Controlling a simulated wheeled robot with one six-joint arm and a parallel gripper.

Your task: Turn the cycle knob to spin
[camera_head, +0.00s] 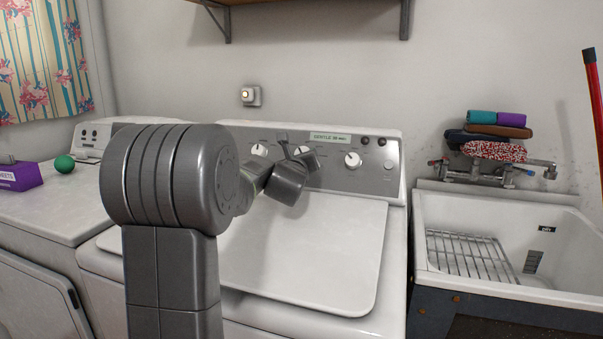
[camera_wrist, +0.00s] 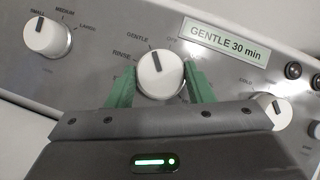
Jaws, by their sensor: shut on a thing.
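The cycle knob (camera_wrist: 160,80) is a white round knob with a dark pointer line, in the middle of the washer's control panel (camera_wrist: 95,60). In the wrist view its pointer tilts slightly left of up, near the GENTLE label (camera_wrist: 137,38). RINSE and OFF labels also show; I cannot see a spin label. The display (camera_wrist: 224,41) reads "GENTLE 30 min". My gripper (camera_wrist: 158,84) is shut on the knob, one green finger on each side. In the head view my gripper (camera_head: 302,160) is at the panel and partly covers the knob (camera_head: 302,150).
A left knob (camera_wrist: 47,38) and a right knob (camera_wrist: 273,111) flank the cycle knob. The washer lid (camera_head: 330,255) is closed and clear. A sink (camera_head: 560,235) stands at right; a purple box (camera_head: 20,177) and green ball (camera_head: 64,163) at left.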

